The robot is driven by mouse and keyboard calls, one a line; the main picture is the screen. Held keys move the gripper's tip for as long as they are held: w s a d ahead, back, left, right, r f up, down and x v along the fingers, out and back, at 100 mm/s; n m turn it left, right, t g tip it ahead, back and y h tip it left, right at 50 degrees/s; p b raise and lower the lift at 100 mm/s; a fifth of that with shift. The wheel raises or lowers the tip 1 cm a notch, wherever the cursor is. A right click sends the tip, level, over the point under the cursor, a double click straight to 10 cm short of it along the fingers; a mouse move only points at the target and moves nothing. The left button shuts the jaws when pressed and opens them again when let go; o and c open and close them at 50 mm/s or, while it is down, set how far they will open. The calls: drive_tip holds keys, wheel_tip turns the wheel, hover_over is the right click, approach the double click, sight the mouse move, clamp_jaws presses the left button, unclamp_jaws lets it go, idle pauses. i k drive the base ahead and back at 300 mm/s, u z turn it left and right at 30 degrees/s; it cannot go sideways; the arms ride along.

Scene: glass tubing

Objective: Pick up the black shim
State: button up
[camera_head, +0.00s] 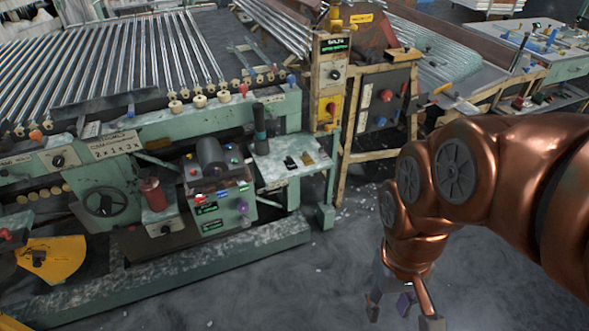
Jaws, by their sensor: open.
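A small black piece (290,163), which looks like the black shim, lies on a pale green shelf (278,178) at the right end of the green machine. A small brownish-yellow piece (308,158) lies just to its right, close beside it. My gripper (403,312) hangs low at the bottom right, in front of the floor. It is open and points downward, well apart from the shelf and below and right of it in the picture. I see nothing between its fingers except a purple part that I cannot make out.
A dark upright cylinder (260,121) stands at the back left of the shelf. A control post (330,85) with a yellow box rises behind its right side. A motor and control box (217,190) sit left of it. The grey floor (320,270) before the shelf is clear.

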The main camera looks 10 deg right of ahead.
sight(290, 163)
drive_tip(key=k, duration=1.05)
drive_tip(key=u, duration=0.7)
drive_tip(key=i, duration=0.65)
drive_tip(key=u, duration=0.85)
drive_tip(key=i, duration=0.75)
drive_tip(key=z, duration=0.5)
drive_tip(key=i, duration=0.7)
drive_tip(key=z, duration=0.5)
